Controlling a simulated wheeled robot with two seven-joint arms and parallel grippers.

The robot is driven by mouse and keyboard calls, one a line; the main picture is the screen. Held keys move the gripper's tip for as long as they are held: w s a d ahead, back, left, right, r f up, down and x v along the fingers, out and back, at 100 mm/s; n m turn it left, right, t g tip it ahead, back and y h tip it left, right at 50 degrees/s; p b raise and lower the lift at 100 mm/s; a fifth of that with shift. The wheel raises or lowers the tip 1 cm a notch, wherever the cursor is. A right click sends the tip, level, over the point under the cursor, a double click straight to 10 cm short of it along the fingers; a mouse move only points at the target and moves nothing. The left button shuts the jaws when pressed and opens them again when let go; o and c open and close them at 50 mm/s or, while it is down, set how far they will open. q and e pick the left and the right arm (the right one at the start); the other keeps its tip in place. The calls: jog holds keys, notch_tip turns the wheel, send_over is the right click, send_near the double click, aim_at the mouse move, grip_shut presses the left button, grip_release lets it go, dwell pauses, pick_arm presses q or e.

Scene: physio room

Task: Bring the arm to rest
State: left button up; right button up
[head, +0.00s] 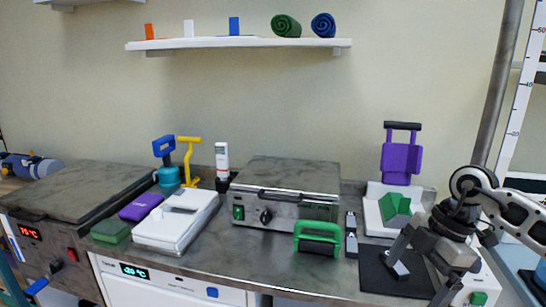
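My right arm comes in from the right edge in the head view. Its dark grey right gripper (418,283) points down over the right part of the counter, above a black mat (376,276). My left gripper is not in view.
Close by stand a green-handled tool (318,240), a dark slim device (351,235), a white scale-like unit with a green block (395,206) and a purple paddle (401,163). A steel heater (287,190) fills the middle. A grey pole (497,85) rises behind my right arm.

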jog(key=s+a+m+t+y, duration=0.1)
jog(key=s+a+t+y, duration=0.25)
jog(key=a+y, duration=0.6)
jog(key=s+a+m+t+y, duration=0.15)
jog(key=a+t+y, duration=0.4)
jog(key=a, duration=0.65)
jog(key=s+d+f+m+t+h, duration=0.2)
jog(key=d+f+m+t+h, duration=0.5)
jog(key=f+m+h, duration=0.45)
jog(key=s+d+f+m+g+h, duration=0.3)
jog(key=s+d+f+g+h, duration=0.1)
jog(key=s+f, duration=0.7)
jog(key=shift+s+d+f+g, duration=0.15)
jog(key=shift+s+f+g, duration=0.15)
jog(key=shift+f+g, duration=0.4)
jog(key=shift+r+h, duration=0.1)
jog(key=shift+h, duration=0.15)
